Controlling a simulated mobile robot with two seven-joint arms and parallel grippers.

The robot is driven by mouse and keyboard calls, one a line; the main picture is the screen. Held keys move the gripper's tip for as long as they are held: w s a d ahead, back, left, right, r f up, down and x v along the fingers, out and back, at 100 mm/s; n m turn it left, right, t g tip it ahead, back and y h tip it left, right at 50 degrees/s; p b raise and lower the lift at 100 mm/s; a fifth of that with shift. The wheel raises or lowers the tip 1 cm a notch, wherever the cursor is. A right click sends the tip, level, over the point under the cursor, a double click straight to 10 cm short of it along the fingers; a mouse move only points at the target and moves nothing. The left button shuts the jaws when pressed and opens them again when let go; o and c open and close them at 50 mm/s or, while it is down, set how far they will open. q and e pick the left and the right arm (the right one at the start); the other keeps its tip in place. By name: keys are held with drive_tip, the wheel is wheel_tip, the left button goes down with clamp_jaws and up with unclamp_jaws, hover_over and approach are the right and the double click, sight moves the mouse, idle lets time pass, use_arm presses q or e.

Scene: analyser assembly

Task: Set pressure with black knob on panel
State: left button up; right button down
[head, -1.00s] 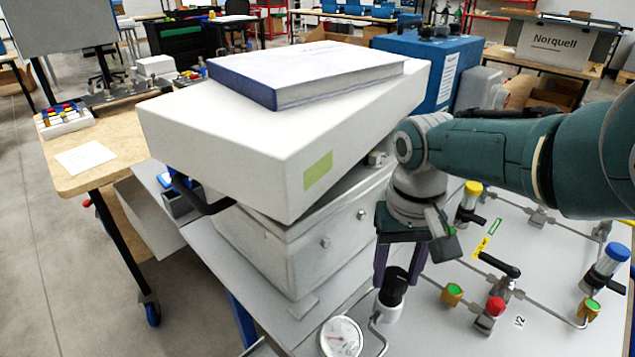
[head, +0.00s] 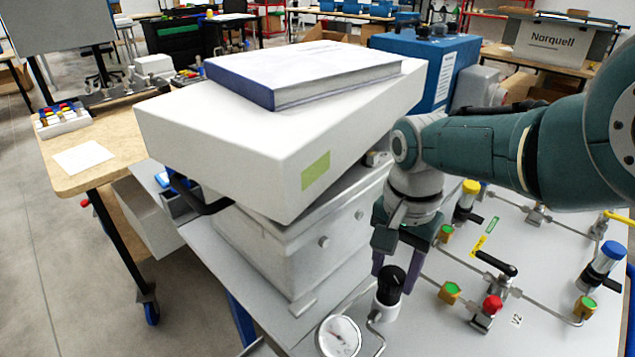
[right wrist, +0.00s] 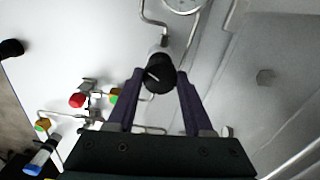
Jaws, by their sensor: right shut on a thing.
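The black knob (head: 391,281) sits on a silver regulator body on the white panel (head: 420,325). A round white pressure gauge (head: 340,337) is just to its left in the head view. My right gripper (head: 393,270) points down over the knob. In the right wrist view, the black knob (right wrist: 160,72) lies between the purple fingertips (right wrist: 160,78), with a white mark on its top; the fingers are closed on its sides. The gauge (right wrist: 184,3) is partly cut off at the top edge there. My left gripper is not in view.
A white case (head: 260,130) with a book (head: 300,72) on top stands left of my arm. Right of the knob are pipes, a black-handled valve (head: 497,264), a red knob (head: 492,304), and yellow (head: 469,190) and blue-capped (head: 610,254) parts.

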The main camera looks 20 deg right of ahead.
sight(393, 276)
drive_tip(key=shift+a+r, duration=0.1)
idle(0.5)
drive_tip(key=shift+c, duration=1.4)
unclamp_jaws()
wheel_tip(393, 276, up, 10)
drive_tip(key=p, duration=0.8)
drive_tip(key=shift+p, duration=0.3)
